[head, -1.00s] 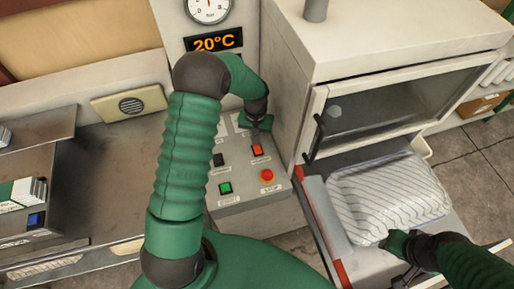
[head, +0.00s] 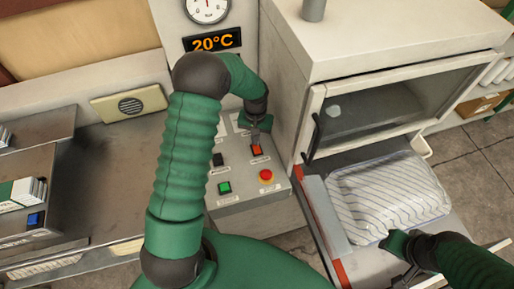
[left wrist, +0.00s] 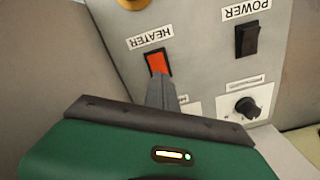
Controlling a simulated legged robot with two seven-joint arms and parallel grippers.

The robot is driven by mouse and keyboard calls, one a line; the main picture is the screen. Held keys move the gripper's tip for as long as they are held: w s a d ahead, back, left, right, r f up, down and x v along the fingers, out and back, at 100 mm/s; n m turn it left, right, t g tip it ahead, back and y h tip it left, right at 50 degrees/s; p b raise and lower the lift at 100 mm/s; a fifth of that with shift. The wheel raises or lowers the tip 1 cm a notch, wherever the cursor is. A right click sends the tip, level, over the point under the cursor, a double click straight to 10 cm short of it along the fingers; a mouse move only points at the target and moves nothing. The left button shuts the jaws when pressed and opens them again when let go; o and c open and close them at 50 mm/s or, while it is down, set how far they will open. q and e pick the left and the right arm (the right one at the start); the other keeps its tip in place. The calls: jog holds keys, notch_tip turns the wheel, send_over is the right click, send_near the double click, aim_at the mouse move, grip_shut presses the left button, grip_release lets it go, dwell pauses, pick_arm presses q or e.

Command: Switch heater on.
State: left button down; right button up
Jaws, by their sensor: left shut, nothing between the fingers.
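The heater switch (head: 257,150) is a red-orange rocker on the sloped grey control panel (head: 240,200). In the left wrist view the switch (left wrist: 159,62) sits under the upside-down label HEATER. My left gripper (head: 256,138) is shut and empty, its tips at the edge of the switch; I cannot tell if they press it. The tips also show in the left wrist view (left wrist: 158,80). The temperature display (head: 213,41) reads 20°C. My right gripper (head: 405,272) is at the lower right, near the front of a wrapped pillow pack; its finger opening is not clear.
A black power switch (left wrist: 247,40) and a knob (left wrist: 247,107) are beside the heater switch. A green button (head: 225,188) and a red stop button (head: 266,175) are lower on the panel. The white chamber (head: 385,50) stands right, the pillow pack (head: 390,195) before it.

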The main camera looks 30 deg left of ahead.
pick_arm(q)
jog(key=shift+f+b, duration=0.5)
jog(key=shift+f, duration=0.4)
notch_tip(320, 180, up, 7)
jog(key=p, duration=0.5)
jog(key=shift+p, duration=0.35)
dwell(0.3)
